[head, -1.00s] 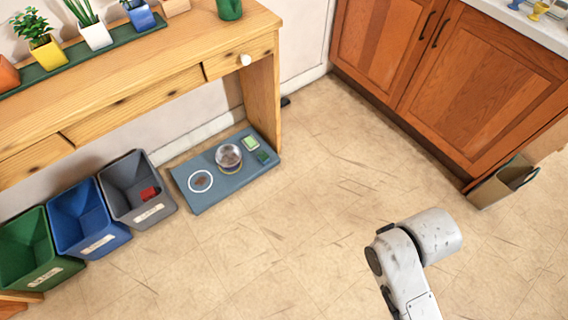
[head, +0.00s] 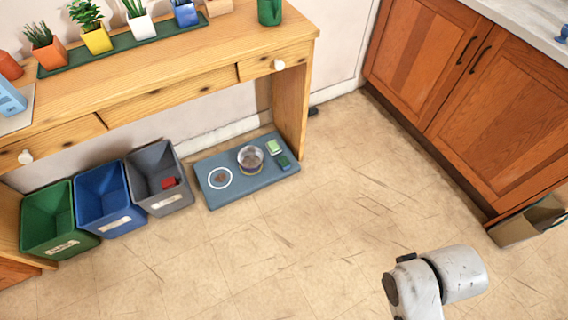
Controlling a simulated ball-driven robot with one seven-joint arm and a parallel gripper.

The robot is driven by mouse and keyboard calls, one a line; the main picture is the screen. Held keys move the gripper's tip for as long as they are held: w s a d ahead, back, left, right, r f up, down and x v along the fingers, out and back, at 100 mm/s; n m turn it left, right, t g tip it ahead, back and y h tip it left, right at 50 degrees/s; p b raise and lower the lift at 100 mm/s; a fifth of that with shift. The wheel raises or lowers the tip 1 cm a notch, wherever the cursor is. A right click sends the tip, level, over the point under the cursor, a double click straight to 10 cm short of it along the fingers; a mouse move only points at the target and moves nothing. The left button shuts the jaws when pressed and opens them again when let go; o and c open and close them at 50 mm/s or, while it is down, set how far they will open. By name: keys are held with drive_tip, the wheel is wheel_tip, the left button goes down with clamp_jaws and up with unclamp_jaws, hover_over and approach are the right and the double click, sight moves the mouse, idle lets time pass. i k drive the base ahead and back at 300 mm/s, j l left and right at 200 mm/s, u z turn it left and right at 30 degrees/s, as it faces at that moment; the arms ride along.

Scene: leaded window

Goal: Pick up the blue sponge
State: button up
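I see nothing that I can clearly tell is a blue sponge. A small blue object (head: 563,36) is cut off at the right edge on the light counter (head: 525,18); I cannot tell what it is. A light blue box-like item (head: 10,97) stands at the left end of the wooden desk (head: 200,62), cut off by the frame edge. Part of my arm shows at the lower right, over the floor. My gripper is out of view.
Green (head: 57,222), blue (head: 106,201) and grey (head: 157,181) bins stand below the desk; the grey one holds a red item (head: 169,182). A blue-grey mat (head: 238,194) with a bowl (head: 251,158) lies beside them. Wooden cabinets (head: 455,85) are at right. The middle floor (head: 300,235) is clear.

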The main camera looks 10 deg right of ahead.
sight(284, 162)
drive_tip(key=i, duration=0.75)
drive_tip(key=i+j, duration=0.15)
drive_tip(key=i, duration=0.6)
drive_tip(key=i+z, duration=0.1)
drive_tip(key=i, duration=0.65)
